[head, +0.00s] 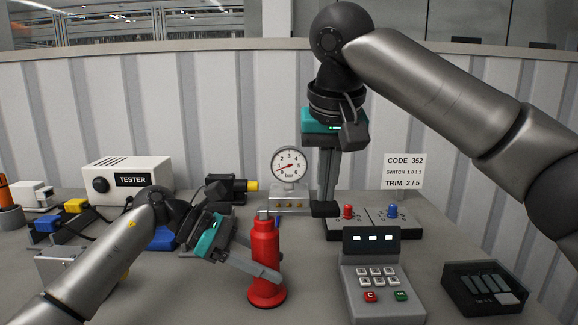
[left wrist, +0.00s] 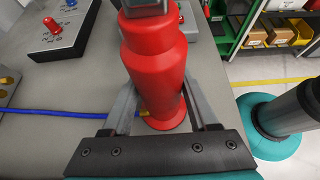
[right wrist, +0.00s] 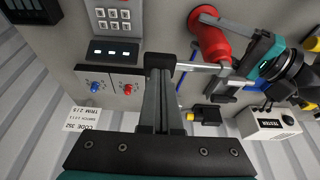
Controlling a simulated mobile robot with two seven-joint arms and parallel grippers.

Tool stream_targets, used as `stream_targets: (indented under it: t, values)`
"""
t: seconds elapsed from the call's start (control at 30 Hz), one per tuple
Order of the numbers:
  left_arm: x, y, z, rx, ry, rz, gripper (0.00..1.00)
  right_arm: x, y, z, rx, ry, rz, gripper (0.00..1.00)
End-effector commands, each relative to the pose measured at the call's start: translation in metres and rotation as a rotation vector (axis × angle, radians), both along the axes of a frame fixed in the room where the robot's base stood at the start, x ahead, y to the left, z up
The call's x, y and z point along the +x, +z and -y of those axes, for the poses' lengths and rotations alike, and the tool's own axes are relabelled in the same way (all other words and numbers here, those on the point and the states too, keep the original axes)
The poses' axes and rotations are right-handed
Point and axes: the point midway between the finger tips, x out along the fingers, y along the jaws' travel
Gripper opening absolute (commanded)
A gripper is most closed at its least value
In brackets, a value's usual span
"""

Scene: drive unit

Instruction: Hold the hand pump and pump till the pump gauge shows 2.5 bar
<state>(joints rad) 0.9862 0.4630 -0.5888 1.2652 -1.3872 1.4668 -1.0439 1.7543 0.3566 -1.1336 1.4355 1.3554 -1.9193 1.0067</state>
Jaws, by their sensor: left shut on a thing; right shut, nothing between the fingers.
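The red hand pump (head: 264,255) stands upright on the table; it also shows in the left wrist view (left wrist: 157,75) and the right wrist view (right wrist: 208,42). My left gripper (head: 262,268) is shut around its lower body. A grey lever runs sideways from the pump top to a black grip (head: 325,209). My right gripper (head: 327,198) is shut and empty, pointing down, its tips at or just above this grip; contact is unclear. The pump gauge (head: 289,166) stands behind the pump. Its red needle seems to lie on the low side, near 1; the exact reading is too small.
A keypad box (head: 376,275) stands right of the pump. A switch box (head: 372,224) with red and blue levers is behind it, near a code sign (head: 404,172). A black tray (head: 484,288) is at right. The tester (head: 128,180) and small parts fill the left.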

Motion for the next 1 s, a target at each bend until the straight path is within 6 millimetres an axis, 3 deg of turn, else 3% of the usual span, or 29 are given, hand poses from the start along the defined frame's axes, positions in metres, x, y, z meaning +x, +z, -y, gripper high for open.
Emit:
stream_targets:
  t: [0.37, 0.8, 1.0]
  values:
    - [0.000, -0.001, 0.000, 0.000, 0.000, -0.001, 0.00, 0.000, -0.004, 0.000, -0.001, -0.001, 0.000, 0.00]
    - [0.000, -0.001, 0.000, 0.000, 0.000, -0.001, 0.00, 0.000, -0.044, -0.003, 0.000, 0.001, -0.003, 0.00]
    - [0.000, -0.001, 0.000, 0.000, -0.001, 0.000, 0.00, 0.000, -0.039, -0.004, 0.001, 0.000, -0.001, 0.00]
